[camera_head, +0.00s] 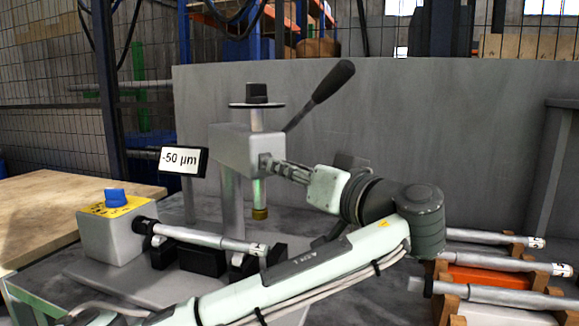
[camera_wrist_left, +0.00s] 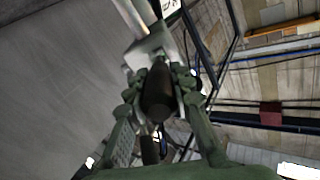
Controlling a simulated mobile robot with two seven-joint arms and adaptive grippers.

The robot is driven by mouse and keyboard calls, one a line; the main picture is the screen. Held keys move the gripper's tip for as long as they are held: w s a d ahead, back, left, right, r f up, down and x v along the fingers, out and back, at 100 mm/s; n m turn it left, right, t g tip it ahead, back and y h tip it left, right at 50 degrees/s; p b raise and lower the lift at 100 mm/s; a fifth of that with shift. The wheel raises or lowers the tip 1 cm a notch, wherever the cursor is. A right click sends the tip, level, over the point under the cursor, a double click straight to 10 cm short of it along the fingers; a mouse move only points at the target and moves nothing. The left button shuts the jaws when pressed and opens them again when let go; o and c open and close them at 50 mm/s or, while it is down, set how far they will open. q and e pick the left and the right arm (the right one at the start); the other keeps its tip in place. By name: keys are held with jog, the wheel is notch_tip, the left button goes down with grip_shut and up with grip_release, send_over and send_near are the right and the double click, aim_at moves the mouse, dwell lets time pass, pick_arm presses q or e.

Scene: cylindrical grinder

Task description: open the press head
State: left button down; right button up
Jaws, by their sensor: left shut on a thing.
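The press head (camera_head: 232,150) is a grey metal block on a column above the bench. A lever with a black grip (camera_head: 333,82) slants up to the right behind it. My left gripper (camera_head: 278,168) reaches the block's right side. In the left wrist view, its fingers (camera_wrist_left: 158,85) are shut on a dark rounded handle (camera_wrist_left: 157,97), with the grey block just beyond. In the head view the fingers largely hide this handle, so I cannot tell how it joins the press. My right gripper is not in view.
A display reading -50 µm (camera_head: 183,160) stands left of the press. A grey box with a blue knob (camera_head: 115,198) and a metal shaft on black supports (camera_head: 203,260) are in front. Several shafts lie in a wooden rack (camera_head: 500,265) at right. A grey panel (camera_head: 420,110) stands behind.

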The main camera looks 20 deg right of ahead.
pick_arm(q)
jog(key=shift+d, duration=0.2)
dwell(0.3)
jog(key=c, duration=1.3)
grip_release()
jog(key=shift+w, duration=0.1)
notch_tip(320, 180, up, 10)
jog(key=shift+r, duration=0.1)
